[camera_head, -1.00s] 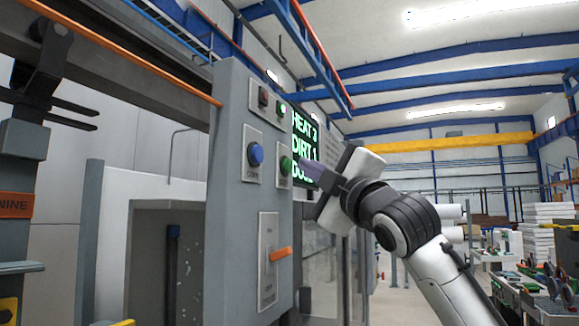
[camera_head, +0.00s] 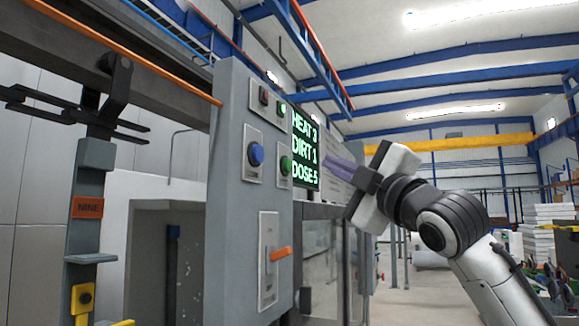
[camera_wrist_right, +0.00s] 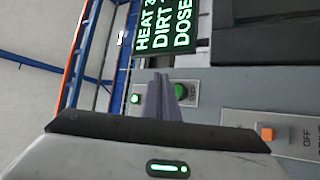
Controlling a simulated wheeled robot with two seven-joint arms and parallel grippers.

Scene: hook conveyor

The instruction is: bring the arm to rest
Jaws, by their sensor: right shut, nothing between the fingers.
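My right gripper (camera_head: 338,166) is in the middle of the head view, its fingers closed together and empty. Its fingertips point left toward the control panel (camera_head: 226,200) and are apart from it. In the right wrist view the closed fingers (camera_wrist_right: 161,97) point at the panel, near the green button (camera_wrist_right: 181,91). The green button (camera_head: 286,166) and the blue button (camera_head: 255,154) show on the panel in the head view. An orange-handled lever (camera_head: 281,254) sits lower on it. The display (camera_head: 305,150) reads HEAT 3, DIRT 1, DOSE 5. My left gripper is not in view.
A hook carrier with an orange NINE plate (camera_head: 88,207) hangs from the overhead rail at left. An orange bar (camera_head: 130,50) runs along the rail. Open hall floor lies behind my right arm. White stacks (camera_head: 552,215) stand at far right.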

